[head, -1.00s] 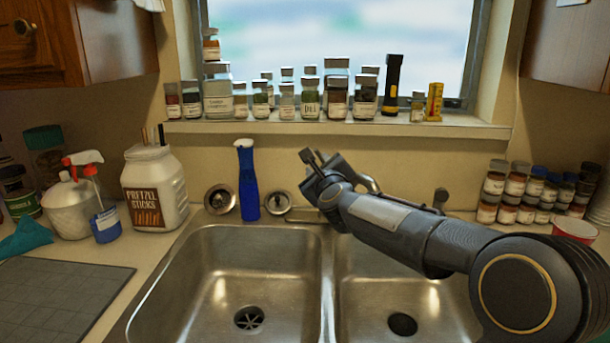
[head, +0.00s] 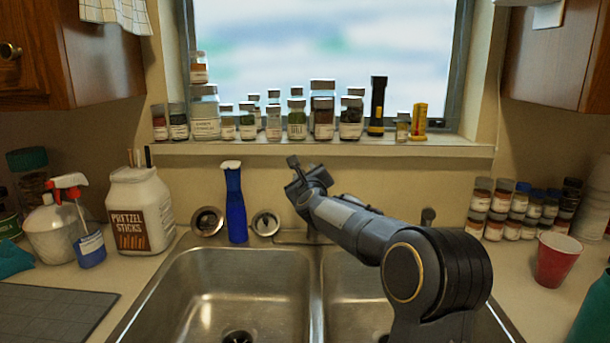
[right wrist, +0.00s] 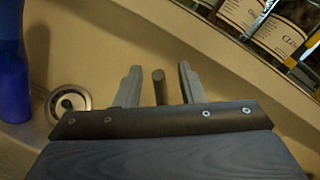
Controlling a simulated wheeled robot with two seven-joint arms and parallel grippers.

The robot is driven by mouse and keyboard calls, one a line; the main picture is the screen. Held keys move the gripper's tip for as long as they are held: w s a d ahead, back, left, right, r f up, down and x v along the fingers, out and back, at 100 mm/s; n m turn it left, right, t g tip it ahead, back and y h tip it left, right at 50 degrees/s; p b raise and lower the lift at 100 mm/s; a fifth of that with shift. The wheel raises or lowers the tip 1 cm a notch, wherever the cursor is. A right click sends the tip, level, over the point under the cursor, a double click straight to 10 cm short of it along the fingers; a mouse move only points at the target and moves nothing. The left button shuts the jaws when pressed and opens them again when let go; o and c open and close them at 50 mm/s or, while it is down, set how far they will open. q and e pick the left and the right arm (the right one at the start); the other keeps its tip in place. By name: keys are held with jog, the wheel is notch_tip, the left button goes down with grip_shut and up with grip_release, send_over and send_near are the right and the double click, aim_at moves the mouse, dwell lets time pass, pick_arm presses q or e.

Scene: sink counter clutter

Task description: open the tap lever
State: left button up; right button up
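The tap stands behind the sink divider, and its base plate (head: 290,238) shows to the left of my right arm. The arm hides most of the tap body and spout in the head view. My right gripper (head: 302,172) is over the tap, just below the window sill. In the right wrist view my right gripper (right wrist: 159,82) is open, with two grey fingers apart. A dark rod, which looks like the tap lever (right wrist: 158,88), stands between the fingers with gaps on both sides. My left gripper is in neither view.
A blue bottle (head: 236,205) and two metal sink strainers stand left of the tap. Several spice jars and a flashlight (head: 377,105) line the sill (head: 330,149) close behind. The steel sink (head: 220,285) is empty. A red cup (head: 557,260) stands at right.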

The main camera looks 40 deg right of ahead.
grip_shut()
jog(key=d+m+p, duration=0.1)
jog(key=p, duration=0.3)
jog(key=d+r+m+g+y+p, duration=0.1)
jog(key=p, duration=0.3)
jog(key=d+r+m+g+y+p, duration=0.1)
jog(key=p, duration=0.2)
jog(key=shift+w+d+p, duration=0.2)
jog(key=shift+w+p, duration=0.05)
jog(key=shift+p, duration=0.15)
jog(key=shift+f, duration=0.3)
grip_release()
